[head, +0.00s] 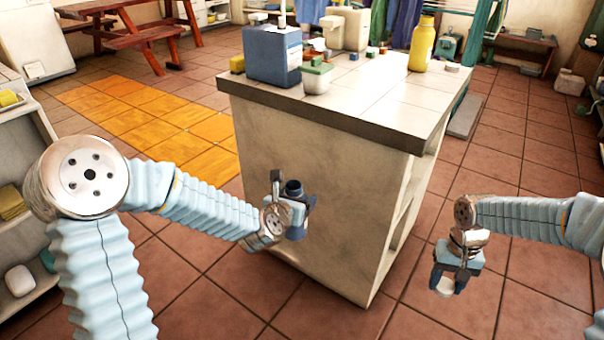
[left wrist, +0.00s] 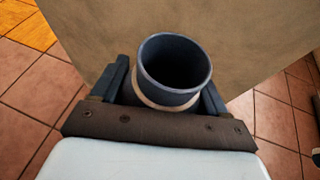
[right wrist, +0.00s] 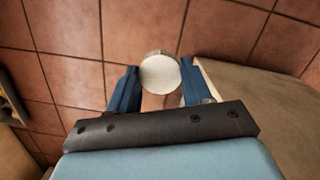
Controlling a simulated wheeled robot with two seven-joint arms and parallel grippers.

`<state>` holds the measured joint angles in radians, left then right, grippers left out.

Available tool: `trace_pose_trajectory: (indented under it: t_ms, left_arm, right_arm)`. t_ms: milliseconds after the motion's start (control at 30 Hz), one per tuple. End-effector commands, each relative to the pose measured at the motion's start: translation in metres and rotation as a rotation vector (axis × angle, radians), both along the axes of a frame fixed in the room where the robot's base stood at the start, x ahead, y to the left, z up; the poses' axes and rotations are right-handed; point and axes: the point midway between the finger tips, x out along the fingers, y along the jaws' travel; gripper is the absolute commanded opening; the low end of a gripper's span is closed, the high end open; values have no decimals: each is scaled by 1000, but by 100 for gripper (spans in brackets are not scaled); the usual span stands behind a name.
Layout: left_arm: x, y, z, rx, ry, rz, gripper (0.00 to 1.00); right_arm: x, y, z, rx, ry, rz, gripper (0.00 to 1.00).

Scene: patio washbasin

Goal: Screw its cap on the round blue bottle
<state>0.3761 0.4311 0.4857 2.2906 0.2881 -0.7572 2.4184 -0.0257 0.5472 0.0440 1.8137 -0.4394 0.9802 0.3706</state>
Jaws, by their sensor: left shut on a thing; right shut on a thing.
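My left gripper (head: 294,208) is shut on the round blue bottle (head: 293,187) and holds it in front of the counter's side, above the floor. In the left wrist view the bottle's dark blue neck (left wrist: 150,84) is uncapped, its round mouth open, with a finger on each side. Most of the bottle's body is hidden. My right gripper (head: 457,270) is shut on a pale round cap (head: 441,286) at the right, well apart from the bottle. In the right wrist view the cap (right wrist: 160,74) sits between the fingertips, its whitish round face showing.
A tiled counter (head: 396,98) stands behind the grippers. A shelf (head: 28,150) is at the left. Open tiled floor lies between and below the grippers.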

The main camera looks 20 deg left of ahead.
Motion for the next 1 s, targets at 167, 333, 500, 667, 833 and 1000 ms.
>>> trace_pose_trajectory:
  t_ms: [167,333,500,667,833,1000]
  left_arm:
    - [-18,-34,-33,-3,6,-150,12]
    - [-36,-69,-64,-7,6,-302,12]
    - [-53,-101,-93,-7,4,-445,12]
    - [-65,-124,-113,-5,1,-546,12]
    - [-71,-136,-124,-2,-1,-603,12]
    - [-72,-139,-126,0,-2,-616,12]
  right_arm:
    - [0,0,0,0,0,0,21]
    - [0,0,0,0,0,0,21]
    - [0,0,0,0,0,0,21]
    - [0,0,0,0,0,0,21]
    - [0,0,0,0,0,0,21]
    - [0,0,0,0,0,0,21]
